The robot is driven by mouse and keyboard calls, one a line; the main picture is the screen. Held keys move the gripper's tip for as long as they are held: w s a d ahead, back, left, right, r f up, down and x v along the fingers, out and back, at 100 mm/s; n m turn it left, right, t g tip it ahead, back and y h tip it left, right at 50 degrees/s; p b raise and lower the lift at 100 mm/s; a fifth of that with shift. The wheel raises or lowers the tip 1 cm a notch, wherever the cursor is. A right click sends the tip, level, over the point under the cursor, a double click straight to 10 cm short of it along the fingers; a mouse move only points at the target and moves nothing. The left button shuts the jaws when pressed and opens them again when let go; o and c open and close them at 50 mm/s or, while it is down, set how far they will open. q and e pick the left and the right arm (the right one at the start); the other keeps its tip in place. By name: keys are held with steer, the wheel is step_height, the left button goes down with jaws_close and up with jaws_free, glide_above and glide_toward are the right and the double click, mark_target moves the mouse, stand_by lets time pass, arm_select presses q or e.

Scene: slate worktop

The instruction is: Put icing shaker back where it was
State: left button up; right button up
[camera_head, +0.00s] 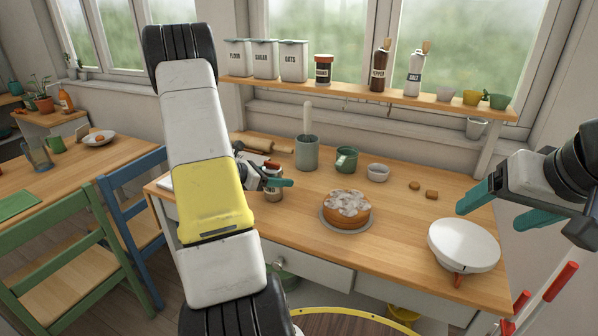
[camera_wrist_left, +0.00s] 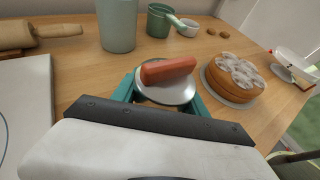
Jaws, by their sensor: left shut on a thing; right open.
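The icing shaker (camera_head: 273,190) is a small jar with a metal top and a reddish piece on it. It also shows in the left wrist view (camera_wrist_left: 168,72), between teal fingers. My left gripper (camera_head: 280,183) is shut on it, low over the wooden worktop (camera_head: 310,255), left of the cake. I cannot tell whether its base touches the wood. My forearm hides part of that area. The cake (camera_head: 346,207) has patchy white icing on top and sits on a grey round plate (camera_wrist_left: 228,98). My right gripper (camera_head: 507,210) is open and empty above the right end.
A grey-green crock (camera_head: 307,153), a green mug (camera_head: 346,158) and a small bowl (camera_head: 378,172) stand behind. A rolling pin (camera_wrist_left: 40,34) lies back left. A white round stand (camera_head: 464,246) is at front right. The shelf (camera_head: 360,93) holds canisters and bottles.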

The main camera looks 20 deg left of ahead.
arm_select(q)
steer(key=shift+f, duration=0.1)
steer(key=o, duration=1.6)
